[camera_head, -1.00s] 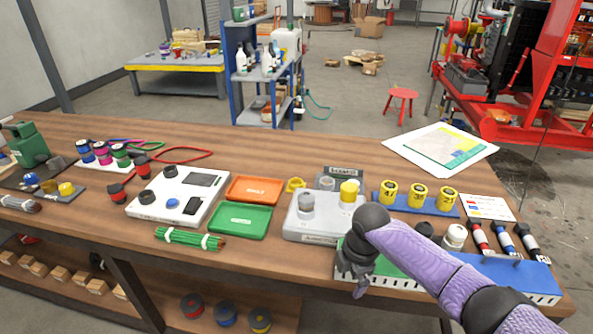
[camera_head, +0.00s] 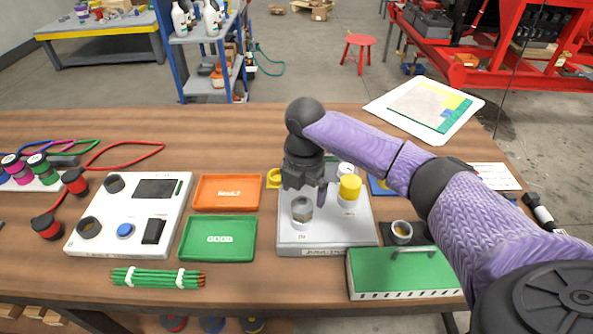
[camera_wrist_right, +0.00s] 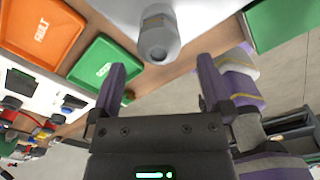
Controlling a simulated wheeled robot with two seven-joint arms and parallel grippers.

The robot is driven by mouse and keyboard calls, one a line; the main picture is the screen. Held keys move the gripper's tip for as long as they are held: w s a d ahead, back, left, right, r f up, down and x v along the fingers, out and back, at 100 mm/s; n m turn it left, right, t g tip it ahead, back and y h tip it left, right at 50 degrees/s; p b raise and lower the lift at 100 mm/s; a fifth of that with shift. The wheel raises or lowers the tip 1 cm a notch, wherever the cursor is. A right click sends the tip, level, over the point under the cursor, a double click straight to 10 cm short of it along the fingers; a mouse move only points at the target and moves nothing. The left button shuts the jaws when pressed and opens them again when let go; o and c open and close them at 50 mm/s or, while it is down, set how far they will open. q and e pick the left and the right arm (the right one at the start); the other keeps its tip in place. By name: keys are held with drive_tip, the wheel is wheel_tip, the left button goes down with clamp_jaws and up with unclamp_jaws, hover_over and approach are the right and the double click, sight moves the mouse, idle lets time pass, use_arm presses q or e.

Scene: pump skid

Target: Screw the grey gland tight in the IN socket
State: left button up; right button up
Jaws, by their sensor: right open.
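The grey gland (camera_head: 302,210) stands upright in the socket marked IN, at the left of the pale grey block (camera_head: 325,236). A yellow gland (camera_head: 350,187) stands in the socket to its right. My right gripper (camera_head: 310,192) hangs beside and partly above the grey gland, with one purple finger showing behind it. In the right wrist view, the two purple fingers (camera_wrist_right: 163,86) are apart and empty. The grey gland (camera_wrist_right: 158,40) shows beyond their tips, roughly midway between them. How far it is screwed in cannot be told. My left gripper is out of view.
An orange tray (camera_head: 228,192) and a green tray (camera_head: 218,239) lie left of the block. A white test box (camera_head: 130,215) stands further left. A green box with a handle (camera_head: 402,274) stands at the front right. My right arm hides things behind it.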

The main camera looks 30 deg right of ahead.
sight(303, 201)
wheel_tip(303, 201, down, 6)
drive_tip(key=shift+r+b, duration=0.1)
drive_tip(key=shift+b, duration=0.6)
